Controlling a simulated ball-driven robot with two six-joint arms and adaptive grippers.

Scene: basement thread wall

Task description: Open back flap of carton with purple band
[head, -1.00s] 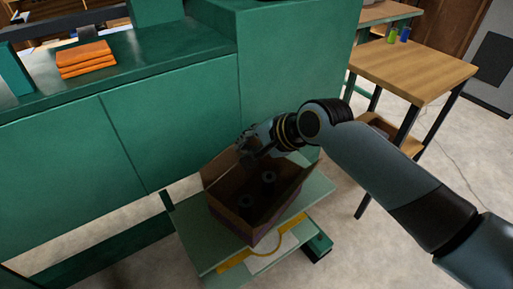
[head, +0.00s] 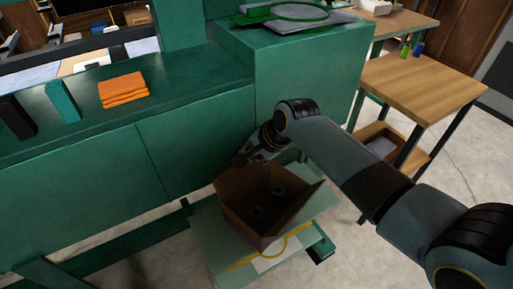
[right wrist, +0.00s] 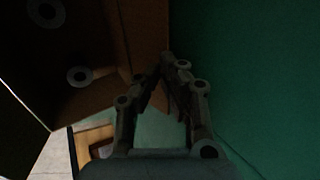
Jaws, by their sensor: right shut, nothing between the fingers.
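The brown cardboard carton (head: 236,212) stands open at the top, with two round grey-centred things inside. A dark, purplish strip (head: 258,243) shows low on its near side. One flap (head: 303,207) stands up and leans outward on the right. My right gripper (head: 243,160) is shut and empty at the carton's back edge, beside the green cabinet. In the right wrist view, the shut fingertips (right wrist: 174,63) are close beside a brown cardboard panel (right wrist: 148,28); I cannot tell whether they touch it. The back flap is partly hidden by the gripper. My left gripper is not in view.
The carton stands on a pale green trolley top (head: 215,240) close to the green cabinet (head: 190,155). Orange folded cloths (head: 123,89) lie on the cabinet top. A wooden table (head: 420,85) stands at the right. Open floor lies between it and the trolley.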

